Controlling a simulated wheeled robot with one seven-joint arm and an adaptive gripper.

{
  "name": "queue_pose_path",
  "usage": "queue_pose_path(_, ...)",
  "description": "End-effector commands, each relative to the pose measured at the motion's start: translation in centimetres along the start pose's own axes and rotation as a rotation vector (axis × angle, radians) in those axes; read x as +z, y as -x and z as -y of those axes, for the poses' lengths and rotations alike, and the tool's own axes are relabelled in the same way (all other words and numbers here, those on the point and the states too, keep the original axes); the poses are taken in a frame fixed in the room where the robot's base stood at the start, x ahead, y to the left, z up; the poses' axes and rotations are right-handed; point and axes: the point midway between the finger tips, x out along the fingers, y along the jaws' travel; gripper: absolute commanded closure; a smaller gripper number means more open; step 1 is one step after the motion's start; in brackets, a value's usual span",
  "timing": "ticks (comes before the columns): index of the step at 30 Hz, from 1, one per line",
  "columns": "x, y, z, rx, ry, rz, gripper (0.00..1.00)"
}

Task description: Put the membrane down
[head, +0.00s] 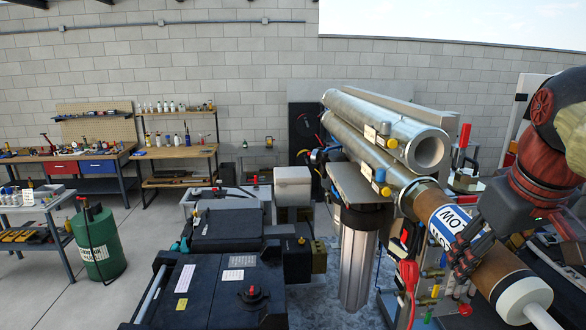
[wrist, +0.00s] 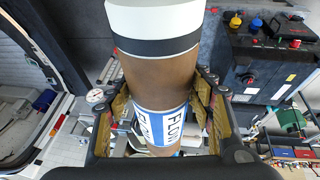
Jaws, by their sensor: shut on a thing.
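The membrane (head: 500,271) is a brown cylinder with a white and blue label and a white end cap. My gripper (head: 467,243) is shut on it near the label. In the wrist view the membrane (wrist: 155,75) runs between the two finger pads, which touch its sides. In the head view it slopes down to the right, and its far end meets the open mouth of the lower metal tube (head: 362,150). I cannot tell how much of it is inside. A second metal tube (head: 385,122) lies above, its near end open and empty.
Black machine housings (head: 215,290) fill the lower middle. Coloured valves and a red handle (head: 408,280) crowd below the membrane. Workbenches (head: 95,160) and a green tank (head: 98,243) stand at left, with open floor between.

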Motion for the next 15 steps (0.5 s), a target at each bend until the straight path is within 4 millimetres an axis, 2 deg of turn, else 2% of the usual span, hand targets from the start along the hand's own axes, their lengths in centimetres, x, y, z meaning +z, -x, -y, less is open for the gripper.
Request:
queue_pose_path(5,-0.1,-5.0,2.1,-0.001,-0.001,0.005,0.93)
queue_pose_path(7,-0.2,-7.7,3.2,0.000,-0.003,0.007,0.93)
queue_pose_path(15,-0.8,-20.5,8.2,0.009,-0.021,0.013,0.93)
